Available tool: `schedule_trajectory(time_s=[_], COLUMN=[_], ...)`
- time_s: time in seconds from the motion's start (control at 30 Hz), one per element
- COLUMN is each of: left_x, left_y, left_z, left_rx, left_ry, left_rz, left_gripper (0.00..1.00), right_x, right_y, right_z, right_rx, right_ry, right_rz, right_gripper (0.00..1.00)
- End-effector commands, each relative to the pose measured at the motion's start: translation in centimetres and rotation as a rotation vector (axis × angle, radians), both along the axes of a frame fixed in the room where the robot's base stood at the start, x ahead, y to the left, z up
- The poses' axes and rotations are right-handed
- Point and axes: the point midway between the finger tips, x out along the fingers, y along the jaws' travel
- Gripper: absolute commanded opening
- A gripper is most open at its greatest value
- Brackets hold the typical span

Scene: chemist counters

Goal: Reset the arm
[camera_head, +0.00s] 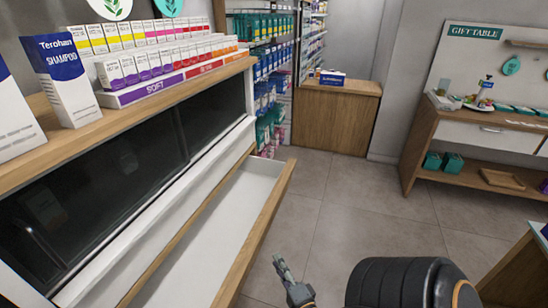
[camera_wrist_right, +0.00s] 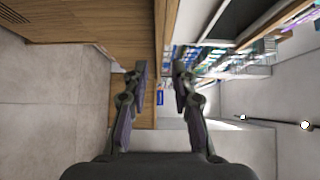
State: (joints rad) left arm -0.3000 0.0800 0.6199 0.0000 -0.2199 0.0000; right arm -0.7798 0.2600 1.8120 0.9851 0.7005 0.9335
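My right gripper (camera_head: 280,268) shows at the bottom middle of the head view, with my dark arm to its right. It is over the floor, to the right of the open drawer's wooden front, and seems apart from it. In the right wrist view its two fingers (camera_wrist_right: 160,80) stand apart with nothing held between them. My left gripper is not in view.
A long drawer (camera_head: 262,207) with a white, empty inside stands open below the counter at left. Shampoo boxes (camera_head: 62,75) and rows of small boxes line the counter. A gift table (camera_head: 480,130) stands at right. Grey floor (camera_head: 340,210) is clear between.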

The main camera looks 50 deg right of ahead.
Motion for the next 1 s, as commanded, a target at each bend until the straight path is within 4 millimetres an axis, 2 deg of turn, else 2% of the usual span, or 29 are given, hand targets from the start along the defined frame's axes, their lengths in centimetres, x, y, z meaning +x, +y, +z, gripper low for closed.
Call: schedule_trajectory(time_s=[0.57,0.67,0.77,0.87,0.9,0.97,1.0], left_x=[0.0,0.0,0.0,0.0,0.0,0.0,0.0], left_y=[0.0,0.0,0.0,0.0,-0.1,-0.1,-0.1], left_z=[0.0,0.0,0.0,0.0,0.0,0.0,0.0], left_rx=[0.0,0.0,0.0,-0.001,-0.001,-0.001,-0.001], left_ry=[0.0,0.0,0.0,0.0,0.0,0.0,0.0], left_rz=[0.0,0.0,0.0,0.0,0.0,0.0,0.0], left_gripper=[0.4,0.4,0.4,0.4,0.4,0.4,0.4], right_x=[-0.2,-0.2,-0.1,-1.1,-2.0,-3.8,-5.4], right_y=[0.1,0.2,0.9,2.3,2.9,3.8,4.5], right_z=[0.0,-1.0,-5.4,-13.2,-16.6,-21.6,-24.8], right_rx=[0.0,-0.027,-0.148,-0.355,-0.444,-0.569,-0.647], right_ry=[0.0,0.032,0.176,0.431,0.545,0.71,0.819], right_rz=[0.001,0.013,0.076,0.209,0.279,0.395,0.48], right_gripper=[0.26,0.26,0.26,0.26,0.26,0.26,0.26])
